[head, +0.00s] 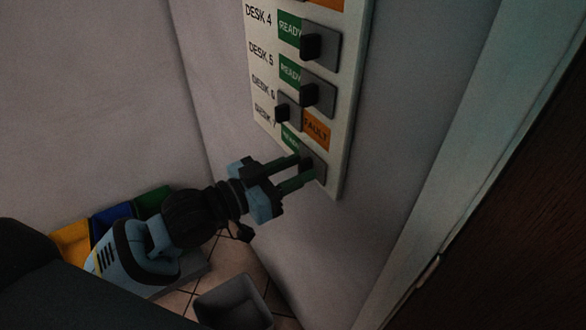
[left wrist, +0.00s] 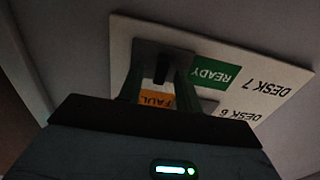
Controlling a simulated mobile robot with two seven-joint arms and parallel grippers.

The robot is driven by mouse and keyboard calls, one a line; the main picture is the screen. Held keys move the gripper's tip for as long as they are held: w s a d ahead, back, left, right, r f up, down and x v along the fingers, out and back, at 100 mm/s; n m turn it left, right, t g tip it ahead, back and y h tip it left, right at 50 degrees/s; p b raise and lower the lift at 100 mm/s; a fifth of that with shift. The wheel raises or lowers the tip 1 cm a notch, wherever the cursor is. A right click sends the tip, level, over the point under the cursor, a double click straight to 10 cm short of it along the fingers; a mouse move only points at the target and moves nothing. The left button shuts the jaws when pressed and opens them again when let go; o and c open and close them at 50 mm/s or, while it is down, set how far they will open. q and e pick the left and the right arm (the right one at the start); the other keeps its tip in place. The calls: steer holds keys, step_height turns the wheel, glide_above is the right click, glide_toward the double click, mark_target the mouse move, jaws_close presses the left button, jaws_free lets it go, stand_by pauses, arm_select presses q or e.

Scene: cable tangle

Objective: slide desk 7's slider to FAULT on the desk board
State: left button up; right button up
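The desk board (head: 345,110) is a pale panel on the wall. Desk 7's slider (head: 318,165) is a grey plate with a black knob, in the lowest row. It sits on the right side, with the green READY label (head: 291,138) uncovered to its left. The left wrist view shows the same row upside down, with the slider (left wrist: 178,62) beside the green READY label (left wrist: 213,76). My left gripper (head: 295,171) is at this slider, its green fingers apart on either side of the knob. I cannot tell whether they touch it. My right gripper is out of view.
Desk 6's slider (head: 283,113) sits left, showing orange FAULT (head: 316,131), just above my fingers. Sliders for desk 5 (head: 318,92) and desk 4 (head: 320,45) show READY. Coloured bins (head: 112,218) and a grey bin (head: 235,300) stand below. A brown door (head: 500,220) is at right.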

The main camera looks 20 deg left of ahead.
arm_select(q)
steer(key=shift+c, duration=0.2)
jaws_close()
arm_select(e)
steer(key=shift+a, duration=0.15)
arm_select(q)
steer(key=shift+a, duration=0.1)
